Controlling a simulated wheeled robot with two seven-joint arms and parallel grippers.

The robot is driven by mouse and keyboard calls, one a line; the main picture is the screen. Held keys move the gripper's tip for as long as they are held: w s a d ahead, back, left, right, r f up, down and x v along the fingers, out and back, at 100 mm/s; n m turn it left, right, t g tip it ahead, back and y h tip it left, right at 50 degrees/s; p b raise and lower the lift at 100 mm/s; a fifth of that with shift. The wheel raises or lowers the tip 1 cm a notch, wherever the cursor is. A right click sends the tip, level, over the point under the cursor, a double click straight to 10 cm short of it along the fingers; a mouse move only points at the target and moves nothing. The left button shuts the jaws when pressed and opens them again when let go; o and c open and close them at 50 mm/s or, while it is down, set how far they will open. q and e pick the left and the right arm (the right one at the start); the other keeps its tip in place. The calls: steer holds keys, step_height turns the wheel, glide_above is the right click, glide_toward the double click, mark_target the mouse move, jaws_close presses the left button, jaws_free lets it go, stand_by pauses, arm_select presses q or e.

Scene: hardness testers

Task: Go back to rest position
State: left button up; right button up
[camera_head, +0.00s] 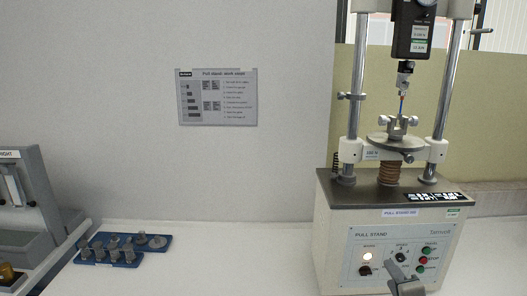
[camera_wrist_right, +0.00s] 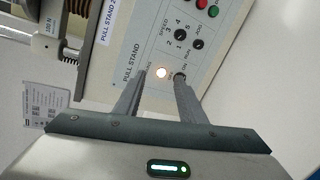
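My right gripper (camera_head: 404,279) shows at the bottom right of the head view, in front of the lower panel of the pull stand (camera_head: 333,240). In the right wrist view my right gripper (camera_wrist_right: 161,78) has its two fingers apart with nothing held between them. Its fingertips point at the panel, near the lit white lamp (camera_wrist_right: 161,72) and a black knob (camera_wrist_right: 180,79). I cannot tell whether a fingertip touches the panel. The lamp (camera_head: 367,256) glows in the head view too. My left gripper is in neither view.
A blue tray (camera_head: 78,257) with several metal pieces lies on the white bench (camera_head: 230,262) at the left. A grey device (camera_head: 48,200) stands at the far left edge. A printed sheet (camera_head: 217,97) hangs on the wall. The bench between tray and stand is clear.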

steer(key=s+a+f+m+g, duration=0.2)
steer(key=s+f+m+g, duration=0.15)
steer(key=s+f, duration=0.4)
steer(key=s+a+f+m+g, duration=0.25)
steer(key=s+f+m, duration=0.25)
steer(key=s+f, duration=0.3)
steer(key=s+a+f+m+g+y, duration=0.1)
steer(key=s+a+f+m+g, duration=0.15)
steer(key=s, duration=0.45)
steer(key=s+a+f+m+g, duration=0.1)
steer(key=s+f+m, duration=0.3)
steer(key=s, duration=0.2)
steer(key=s+a+f+m+g+y, duration=0.1)
steer(key=s+a+f+m+g, duration=0.2)
steer(key=s, duration=0.4)
step_height(320, 180, down, 30)
steer(key=s+d, duration=0.1)
steer(key=s, duration=0.1)
steer(key=s+d+f+g, duration=0.1)
steer(key=s+d+f, duration=0.2)
steer(key=s+f, duration=1.3)
steer(key=shift+s+d+f+n, duration=0.2)
steer(key=shift+s+f+n, duration=0.15)
steer(key=shift+s, duration=0.55)
